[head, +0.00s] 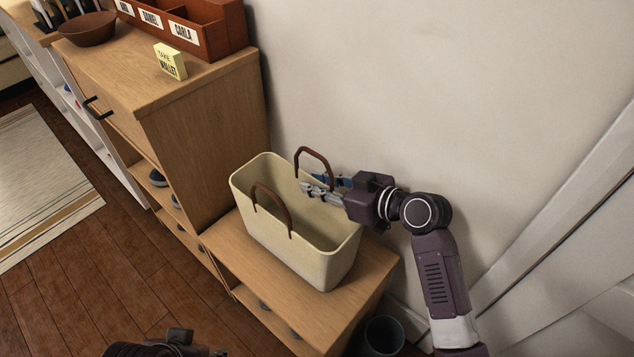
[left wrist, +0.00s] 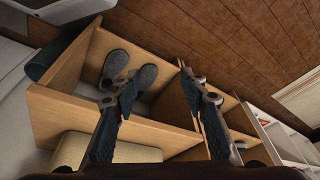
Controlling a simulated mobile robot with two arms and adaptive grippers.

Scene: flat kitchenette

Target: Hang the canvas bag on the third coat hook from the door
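The cream canvas bag (head: 318,262) stands upright and open on the low wooden bench, with two brown handles. My right gripper (head: 318,188) is over the bag's far side, at the right end of the raised far handle (head: 314,153). Its fingers overlap the handle there; whether they are closed on it is unclear. The near handle (head: 268,193) is free. My left gripper (left wrist: 158,85) is open and empty in the left wrist view. Part of my left arm shows at the head view's bottom edge. A cream surface (left wrist: 110,147), probably the bag, shows below it. No coat hooks or door are identifiable.
The low bench (head: 225,240) holds shoes (left wrist: 115,65) beneath. A taller cabinet (head: 190,130) stands left of the bag, carrying a yellow note block (head: 170,62), a brown organiser (head: 200,30) and a bowl (head: 88,30). A dark bin (head: 383,336) stands right of the bench. The wall is bare.

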